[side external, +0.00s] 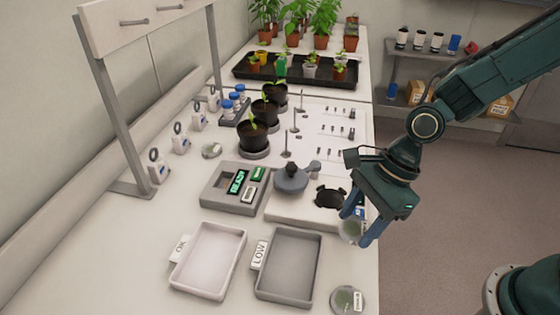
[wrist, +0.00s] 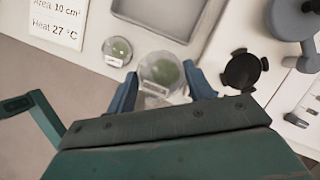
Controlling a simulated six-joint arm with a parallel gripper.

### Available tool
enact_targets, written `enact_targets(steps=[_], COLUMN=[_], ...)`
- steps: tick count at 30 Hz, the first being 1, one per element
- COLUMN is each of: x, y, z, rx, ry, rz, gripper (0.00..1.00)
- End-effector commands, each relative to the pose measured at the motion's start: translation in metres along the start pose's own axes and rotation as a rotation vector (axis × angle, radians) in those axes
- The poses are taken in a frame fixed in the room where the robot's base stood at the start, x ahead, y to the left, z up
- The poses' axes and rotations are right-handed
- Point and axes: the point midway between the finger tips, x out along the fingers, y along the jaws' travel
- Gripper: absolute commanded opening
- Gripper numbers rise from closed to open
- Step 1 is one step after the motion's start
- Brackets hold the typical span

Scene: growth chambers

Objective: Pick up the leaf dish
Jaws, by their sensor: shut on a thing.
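My gripper (side external: 362,230) is shut on a round clear leaf dish (side external: 351,231) with a green leaf disc inside. In the wrist view, the dish (wrist: 160,72) sits between the two blue fingers of my gripper (wrist: 163,88), with a pale label at its lower side. The dish appears to be off the bench, near its right edge; the exact height is hard to tell. A second leaf dish (side external: 347,299) lies on the bench near the front. It also shows in the wrist view (wrist: 117,50), left of the held one. A third similar dish (side external: 212,150) lies farther back.
A white tray marked OK (side external: 208,261) and a grey tray marked LOW (side external: 289,265) lie on the bench. Potted plants (side external: 254,135) stand farther back.

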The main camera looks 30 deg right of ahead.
Motion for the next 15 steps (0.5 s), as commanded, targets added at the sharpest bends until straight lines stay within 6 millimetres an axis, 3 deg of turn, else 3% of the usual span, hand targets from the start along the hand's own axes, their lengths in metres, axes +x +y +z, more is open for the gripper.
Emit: enact_targets(steps=[9, 15], x=[-0.059, -0.087], y=[-0.001, -0.001], z=[0.024, 0.036], rx=[-0.002, -0.002], ry=[-0.002, -0.001], rz=[-0.006, -0.004], gripper=[0.28, 0.28])
